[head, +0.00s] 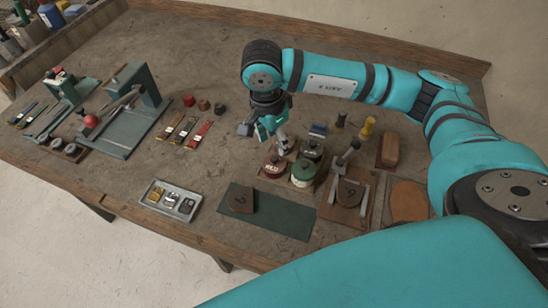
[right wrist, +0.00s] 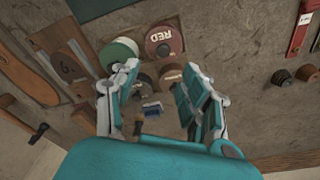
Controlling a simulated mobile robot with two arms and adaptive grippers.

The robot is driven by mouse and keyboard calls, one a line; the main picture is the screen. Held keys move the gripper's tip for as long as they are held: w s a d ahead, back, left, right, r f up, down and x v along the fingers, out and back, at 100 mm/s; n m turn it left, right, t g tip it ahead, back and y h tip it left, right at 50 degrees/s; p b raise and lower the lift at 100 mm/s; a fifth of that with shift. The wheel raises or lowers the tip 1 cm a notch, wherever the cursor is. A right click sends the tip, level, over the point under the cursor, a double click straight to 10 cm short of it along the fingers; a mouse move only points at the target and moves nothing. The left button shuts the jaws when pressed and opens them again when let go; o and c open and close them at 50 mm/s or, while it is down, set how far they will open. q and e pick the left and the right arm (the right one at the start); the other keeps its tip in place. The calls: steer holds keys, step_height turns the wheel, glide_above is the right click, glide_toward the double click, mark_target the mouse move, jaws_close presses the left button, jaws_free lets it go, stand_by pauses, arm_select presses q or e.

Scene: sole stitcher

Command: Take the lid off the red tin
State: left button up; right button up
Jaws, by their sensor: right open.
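The red tin (head: 273,169) stands in a wooden holder with other round tins, near the middle right of the bench. Its round top, lettered RED, shows in the right wrist view (right wrist: 163,42), upside down, and looks covered by its lid. My right gripper (head: 276,143) is above and behind the red tin, pointing down, with nothing in it. In the right wrist view its two fingers (right wrist: 160,75) are spread apart, with the red top beyond them, apart from the tips. My left gripper is not in view.
A stamping block (head: 349,190) is to the right. A grey tray (head: 170,200) and a green mat (head: 285,217) lie in front. Bare bench lies left of the tins.

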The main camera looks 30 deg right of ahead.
mark_target(274, 158)
steer(key=shift+d+f, duration=0.1)
steer(key=shift+f, duration=0.7)
steer(key=shift+f+p, duration=0.25)
steer(key=shift+p, duration=0.05)
steer(key=f+p, duration=0.1)
steer(key=f, duration=0.1)
steer(key=f+p, duration=0.1)
steer(key=f, duration=0.1)
steer(key=shift+w+a+f, duration=0.1)
steer(key=shift+a+f, duration=0.1)
steer(key=shift+f, duration=0.25)
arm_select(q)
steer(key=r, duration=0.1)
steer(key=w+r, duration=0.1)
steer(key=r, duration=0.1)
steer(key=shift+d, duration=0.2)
arm_select(e)
steer(key=c, duration=0.9)
